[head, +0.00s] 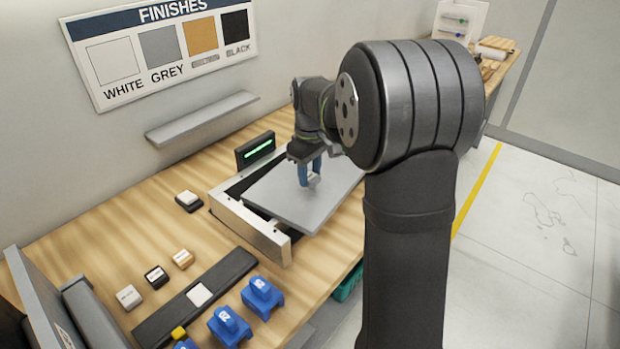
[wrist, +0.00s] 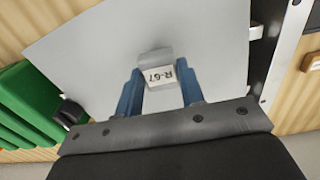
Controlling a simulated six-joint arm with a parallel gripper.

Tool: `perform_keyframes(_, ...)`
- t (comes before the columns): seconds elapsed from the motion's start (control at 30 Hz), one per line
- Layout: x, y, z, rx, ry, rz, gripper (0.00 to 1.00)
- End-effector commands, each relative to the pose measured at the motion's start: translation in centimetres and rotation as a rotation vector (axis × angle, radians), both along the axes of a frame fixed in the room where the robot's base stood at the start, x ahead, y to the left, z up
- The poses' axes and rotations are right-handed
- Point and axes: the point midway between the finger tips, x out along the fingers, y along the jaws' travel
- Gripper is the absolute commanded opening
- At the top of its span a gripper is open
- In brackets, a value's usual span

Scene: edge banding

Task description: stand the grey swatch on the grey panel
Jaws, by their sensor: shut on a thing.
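The grey panel (head: 290,205) lies flat in a metal-edged frame on the bench; it fills much of the wrist view (wrist: 90,60). My gripper (head: 311,178) is over the middle of the panel, pointing down. Its blue fingers (wrist: 160,90) are shut on the grey swatch (wrist: 155,56), which has a white label reading R-67. The swatch also shows small between the fingertips in the head view (head: 315,181). It is at or just above the panel's surface; I cannot tell whether it touches.
A metal rail (head: 250,232) borders the panel's left side. A dark box with a green light (head: 256,150) stands behind it. Small swatches (head: 155,277), a dark strip (head: 228,277) and blue blocks (head: 262,296) sit at the front left. A finishes sign (head: 160,48) hangs above a wall shelf (head: 202,118).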

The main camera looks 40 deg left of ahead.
Motion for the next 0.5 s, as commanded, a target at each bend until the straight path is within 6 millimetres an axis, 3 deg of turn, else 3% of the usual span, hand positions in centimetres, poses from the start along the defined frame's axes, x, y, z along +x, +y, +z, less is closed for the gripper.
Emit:
perform_keyframes(0.13, 0.0, 0.0, -2.1, -0.002, 0.002, 0.000, 0.14)
perform_keyframes(0.5, 0.0, 0.0, -2.5, -0.001, 0.001, 0.000, 0.14)
